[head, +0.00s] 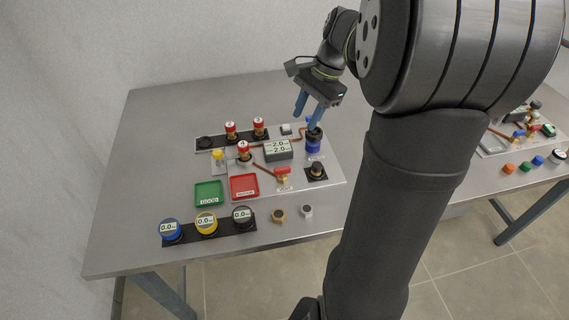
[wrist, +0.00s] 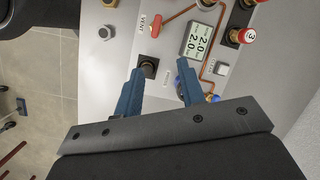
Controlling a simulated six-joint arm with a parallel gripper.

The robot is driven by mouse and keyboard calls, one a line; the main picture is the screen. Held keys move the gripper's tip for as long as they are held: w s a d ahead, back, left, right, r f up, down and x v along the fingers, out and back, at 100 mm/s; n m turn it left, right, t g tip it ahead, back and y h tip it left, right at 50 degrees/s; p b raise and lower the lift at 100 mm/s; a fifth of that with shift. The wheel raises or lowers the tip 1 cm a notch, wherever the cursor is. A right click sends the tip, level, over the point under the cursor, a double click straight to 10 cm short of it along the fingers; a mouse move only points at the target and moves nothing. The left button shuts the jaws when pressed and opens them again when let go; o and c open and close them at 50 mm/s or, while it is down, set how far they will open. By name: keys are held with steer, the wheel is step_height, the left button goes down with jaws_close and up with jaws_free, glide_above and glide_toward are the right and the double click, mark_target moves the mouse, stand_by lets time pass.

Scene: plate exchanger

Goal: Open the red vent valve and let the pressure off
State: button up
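The red vent valve (head: 283,171) sits on the light panel, with a small label in front of it. In the wrist view its red handle (wrist: 151,25) lies diagonally beside the label, beyond my fingertips. A grey display (head: 278,149) behind the valve reads 2.0 on both lines; it also shows in the wrist view (wrist: 199,40). My gripper (head: 306,120) is open and empty, with blue fingers pointing down. It is above the back right of the panel, near the blue fitting, and apart from the valve. In the wrist view the fingertips (wrist: 160,68) are spread.
A black knob (head: 317,170) stands right of the valve, and a blue fitting (head: 313,145) behind it. Several red-capped cylinders, a green tray (head: 208,202) and a red tray (head: 244,198) are left. Three gauges reading 0.0 stand in a black rack (head: 191,235) in front.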

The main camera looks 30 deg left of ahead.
steer(key=d+m, duration=0.1)
steer(key=m, duration=0.5)
glide_toward(283, 168)
steer(key=shift+y, duration=0.4)
steer(key=x, duration=0.8)
steer(key=shift+s+d+f, duration=0.1)
steer(key=shift+d+f, duration=0.05)
steer(key=shift+f, duration=0.2)
jaws_close()
